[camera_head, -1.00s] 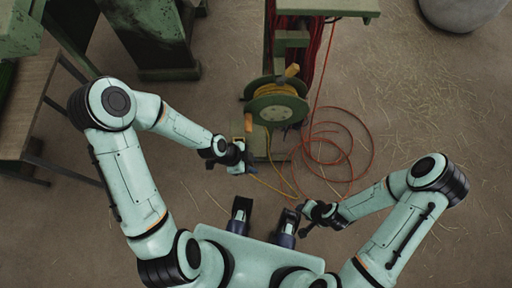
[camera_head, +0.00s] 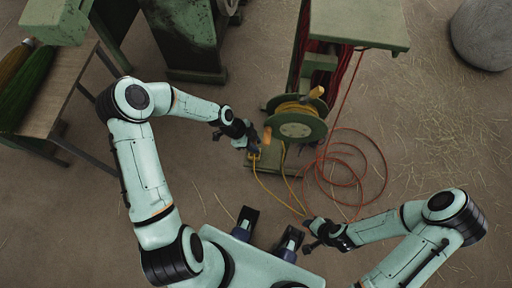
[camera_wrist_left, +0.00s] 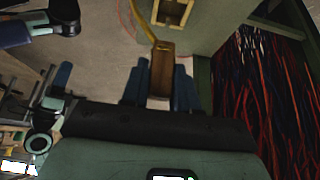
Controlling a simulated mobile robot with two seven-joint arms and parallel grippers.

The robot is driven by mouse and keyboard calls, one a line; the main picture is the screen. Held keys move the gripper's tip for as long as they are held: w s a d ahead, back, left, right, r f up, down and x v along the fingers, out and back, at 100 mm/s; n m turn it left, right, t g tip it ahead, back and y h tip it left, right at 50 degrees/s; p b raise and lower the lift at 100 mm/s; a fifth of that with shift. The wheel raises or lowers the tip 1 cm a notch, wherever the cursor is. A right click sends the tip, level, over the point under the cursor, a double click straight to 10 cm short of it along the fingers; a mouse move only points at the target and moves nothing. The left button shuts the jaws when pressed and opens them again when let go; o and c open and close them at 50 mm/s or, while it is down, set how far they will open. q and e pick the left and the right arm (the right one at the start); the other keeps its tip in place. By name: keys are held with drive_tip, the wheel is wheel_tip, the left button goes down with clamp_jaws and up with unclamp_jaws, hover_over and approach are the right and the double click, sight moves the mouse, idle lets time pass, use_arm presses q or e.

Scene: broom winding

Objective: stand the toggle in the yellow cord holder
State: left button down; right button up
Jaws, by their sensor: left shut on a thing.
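My left gripper (camera_head: 252,146) is beside the green cord stand, low and left of the reel. In the left wrist view the gripper (camera_wrist_left: 160,72) has its two blue fingers on either side of the brown wooden toggle (camera_wrist_left: 162,58) and is shut on it. The yellow cord holder (camera_wrist_left: 157,13), a square frame with an opening, is on a green surface just beyond the toggle's far end. The toggle looks apart from it. In the head view the toggle and holder are too small to separate. My right gripper (camera_head: 312,236) is far from them; its jaws are unclear.
The green reel (camera_head: 297,126) with yellow cord stands right of my left gripper. A yellow cord (camera_head: 270,191) trails over the floor. An orange cord (camera_head: 384,165) lies in loops. Red and dark strands (camera_wrist_left: 262,85) hang at right in the wrist view. A bench (camera_head: 62,88) stands left.

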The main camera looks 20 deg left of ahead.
use_arm(q)
drive_tip(key=shift+w+f+b, duration=0.2)
drive_tip(key=shift+f+b, duration=1)
drive_tip(key=shift+f, duration=0.25)
drive_tip(key=shift+a+f+b, duration=0.1)
drive_tip(key=shift+f+b, duration=0.4)
drive_tip(key=shift+f, duration=0.2)
drive_tip(key=shift+f, duration=0.1)
drive_tip(key=shift+f+b, duration=0.95)
drive_tip(key=shift+f, duration=0.2)
drive_tip(key=c, duration=0.8)
unclamp_jaws()
